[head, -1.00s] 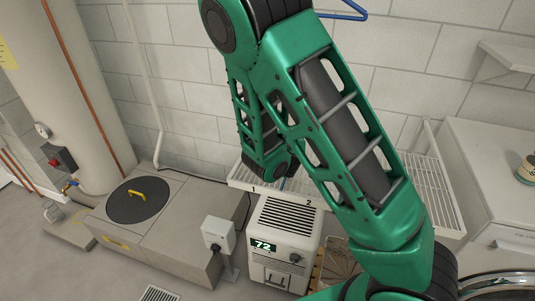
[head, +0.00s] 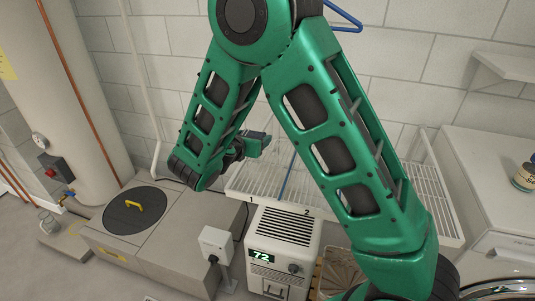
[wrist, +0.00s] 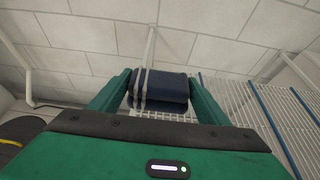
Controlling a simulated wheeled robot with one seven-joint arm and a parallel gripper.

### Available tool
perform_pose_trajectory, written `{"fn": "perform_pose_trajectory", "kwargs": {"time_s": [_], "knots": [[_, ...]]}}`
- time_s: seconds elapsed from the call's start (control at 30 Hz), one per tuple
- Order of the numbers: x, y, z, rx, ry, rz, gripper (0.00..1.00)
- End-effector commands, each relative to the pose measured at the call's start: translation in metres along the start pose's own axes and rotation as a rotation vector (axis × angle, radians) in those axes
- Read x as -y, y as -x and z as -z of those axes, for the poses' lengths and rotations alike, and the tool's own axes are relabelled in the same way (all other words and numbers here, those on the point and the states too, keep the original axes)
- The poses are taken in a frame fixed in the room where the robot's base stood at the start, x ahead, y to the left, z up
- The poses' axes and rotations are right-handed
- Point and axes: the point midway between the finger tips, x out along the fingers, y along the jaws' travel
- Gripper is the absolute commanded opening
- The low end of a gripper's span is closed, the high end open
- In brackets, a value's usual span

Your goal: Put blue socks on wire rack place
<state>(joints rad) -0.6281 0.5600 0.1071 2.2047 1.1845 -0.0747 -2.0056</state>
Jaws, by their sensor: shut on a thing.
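The blue socks (wrist: 168,88), a dark navy folded bundle with pale stripes at its left end, are between the green fingers of my gripper (wrist: 158,98) in the wrist view. In the head view my gripper (head: 248,147) is small and partly hidden by my arm. A bit of the blue bundle (head: 262,138) shows there, above the rack's back left part. The white wire rack (head: 248,181) carries labels 1 and 2 on its front edge. A blue divider bar (head: 288,178) runs between them. In the wrist view the rack (wrist: 236,103) lies behind and right of the socks.
A white heater unit (head: 283,240) reading 72 stands below the rack. A sump box with a round dark lid (head: 128,218) is at left. A white cabinet (head: 490,165) with a can (head: 526,175) is at right. A blue hanger (head: 345,17) hangs above.

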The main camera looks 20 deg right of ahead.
Motion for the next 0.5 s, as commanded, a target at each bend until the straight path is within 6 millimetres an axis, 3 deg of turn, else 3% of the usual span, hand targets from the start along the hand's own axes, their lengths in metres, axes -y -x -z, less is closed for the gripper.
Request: {"fn": "perform_pose_trajectory", "kwargs": {"time_s": [0.2, 0.5], "knots": [[0.028, -0.041, 0.011, -0.001, 0.002, 0.004, 0.48], [0.042, -0.065, 0.018, -0.001, 0.002, 0.000, 0.48]]}}
